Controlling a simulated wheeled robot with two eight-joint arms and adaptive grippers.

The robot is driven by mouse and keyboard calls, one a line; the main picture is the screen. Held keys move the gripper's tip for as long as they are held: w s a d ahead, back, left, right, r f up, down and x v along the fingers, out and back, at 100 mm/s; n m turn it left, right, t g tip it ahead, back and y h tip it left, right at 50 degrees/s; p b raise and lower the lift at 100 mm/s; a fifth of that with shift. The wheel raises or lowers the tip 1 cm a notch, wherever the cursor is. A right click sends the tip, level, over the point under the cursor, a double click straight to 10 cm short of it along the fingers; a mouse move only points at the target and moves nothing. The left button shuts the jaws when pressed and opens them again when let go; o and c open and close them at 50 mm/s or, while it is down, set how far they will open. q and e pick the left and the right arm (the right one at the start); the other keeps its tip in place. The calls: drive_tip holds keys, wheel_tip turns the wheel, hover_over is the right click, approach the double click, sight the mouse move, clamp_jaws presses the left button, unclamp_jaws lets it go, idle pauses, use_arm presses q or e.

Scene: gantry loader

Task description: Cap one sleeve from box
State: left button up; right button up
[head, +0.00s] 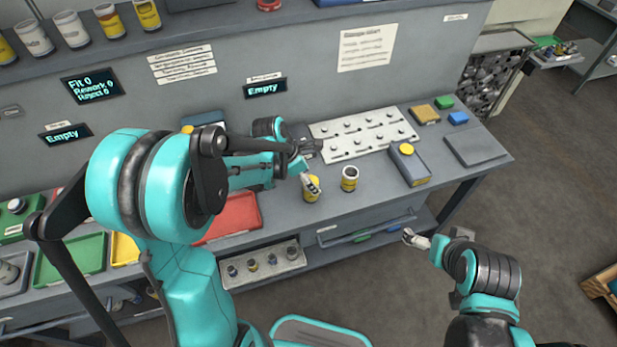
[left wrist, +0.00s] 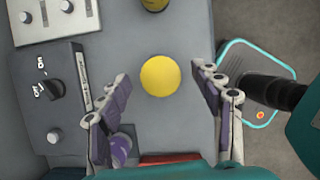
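A yellow sleeve (head: 311,190) stands upright on the grey bench, partly hidden by my left gripper (head: 308,182). In the left wrist view my left gripper (left wrist: 160,105) is open, its fingers apart on either side of a round yellow top (left wrist: 160,76), with visible gaps. A grey box with a yellow disc (head: 408,163) stands further right. My right gripper (head: 411,237) is off the bench front, apart from everything.
A white board with several knobs (head: 365,134) lies at the back. A grey unit with an on/off knob (left wrist: 50,90) is left of the fingers. A red tray (head: 233,217) lies left on the bench. A dark grey pad (head: 476,149) lies at the right end.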

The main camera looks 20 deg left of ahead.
use_arm(q)
drive_tip(key=v, duration=1.2)
drive_tip(key=shift+d, duration=0.1)
drive_tip(key=s+f+m+t+y+b, duration=0.1)
drive_tip(key=s+m, duration=0.5)
drive_tip(key=m, duration=0.7)
drive_tip(key=s+d+f+m+t+y+b, duration=0.1)
drive_tip(key=s+f+m+t+y+b, duration=0.1)
drive_tip(key=s+m, duration=0.5)
drive_tip(key=shift+s+f+m+t+y+b, duration=0.35)
drive_tip(key=shift+m+t+b, duration=0.35)
drive_tip(key=shift+m, duration=2.2)
drive_tip(key=shift+d, duration=0.1)
